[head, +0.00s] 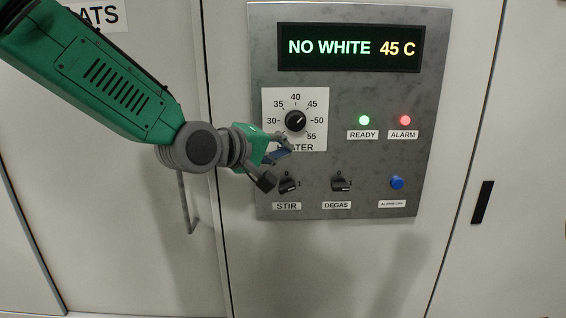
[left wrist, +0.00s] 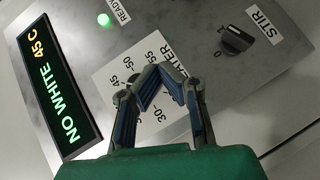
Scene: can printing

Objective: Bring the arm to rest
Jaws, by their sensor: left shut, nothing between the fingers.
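My left arm comes in from the upper left in the head view. Its green-bodied left gripper (head: 284,150) is in front of the panel, just below the heater knob (head: 296,121). In the left wrist view the gripper's fingertips (left wrist: 161,72) are together, with nothing between them. The fingers partly cover the heater scale (left wrist: 112,70) and most of its knob there. In the head view the knob's mark points to the upper right. I cannot tell whether the fingers touch the panel. My right gripper is not in view.
The grey panel (head: 345,95) carries a display (head: 350,48) reading "NO WHITE 45 C". The green READY lamp (head: 364,120) and red ALARM lamp (head: 405,120) are lit. STIR (head: 289,186) and DEGAS (head: 341,183) switches and a blue button (head: 396,183) sit low. A door handle (head: 184,205) is left.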

